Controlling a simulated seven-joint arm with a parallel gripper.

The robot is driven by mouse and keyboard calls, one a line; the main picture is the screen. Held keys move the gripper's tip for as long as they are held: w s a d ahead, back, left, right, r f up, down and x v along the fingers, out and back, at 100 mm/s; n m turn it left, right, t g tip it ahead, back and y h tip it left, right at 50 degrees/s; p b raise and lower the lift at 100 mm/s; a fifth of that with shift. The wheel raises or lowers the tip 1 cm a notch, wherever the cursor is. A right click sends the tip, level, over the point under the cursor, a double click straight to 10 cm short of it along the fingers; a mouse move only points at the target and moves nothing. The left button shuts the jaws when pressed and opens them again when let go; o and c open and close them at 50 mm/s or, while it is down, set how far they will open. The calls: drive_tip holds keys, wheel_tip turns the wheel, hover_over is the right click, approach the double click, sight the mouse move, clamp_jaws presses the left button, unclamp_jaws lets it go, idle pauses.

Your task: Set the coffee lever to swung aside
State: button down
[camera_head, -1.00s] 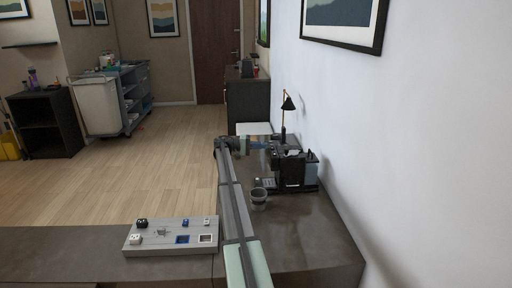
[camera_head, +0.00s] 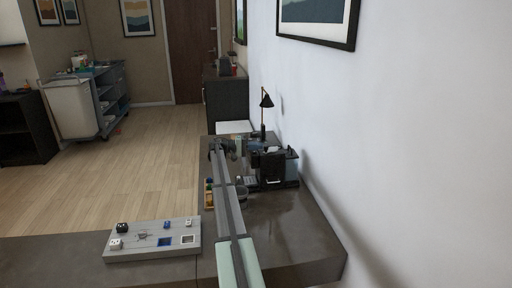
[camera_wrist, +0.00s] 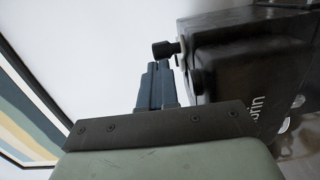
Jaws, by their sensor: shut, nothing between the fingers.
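The coffee machine (camera_head: 270,170) is a dark box on the vanity against the right wall. In the wrist view its dark body (camera_wrist: 255,60) fills the upper right. A short lever with a black knob (camera_wrist: 163,49) sticks out to the left from its side. A second round knob (camera_wrist: 197,81) sits lower on the body. My gripper (camera_wrist: 157,70) is shut and empty, its blue-grey fingertips just below the lever knob in the picture. I cannot tell whether they touch it. In the head view my gripper is small and partly hidden by my arm.
A cup (camera_head: 242,193) stands in front of the machine, beside my arm. Small yellow items (camera_head: 209,193) lie left of my arm. A black lamp (camera_head: 265,105) stands behind the machine. A grey board with small parts (camera_head: 150,240) lies front left. The front right counter is clear.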

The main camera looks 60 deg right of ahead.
sight(265, 148)
drive_tip(key=shift+s+a+n+t+h, duration=0.3)
drive_tip(key=shift+s+t+h, duration=0.1)
drive_tip(key=shift+h, duration=0.1)
drive_tip(key=shift+s, duration=0.1)
drive_tip(key=shift+s+a+n+t+h, duration=0.4)
drive_tip(key=shift+s+n+t+h, duration=0.3)
drive_tip(key=shift+s+n+t, duration=0.15)
drive_tip(key=s+n+t+h, duration=0.3)
drive_tip(key=s+n+t, duration=0.1)
drive_tip(key=s+t, duration=0.2)
drive_tip(key=shift+s+n, duration=0.35)
drive_tip(key=shift+s, duration=0.55)
drive_tip(key=shift+d+t, duration=0.1)
drive_tip(key=shift+t, duration=0.15)
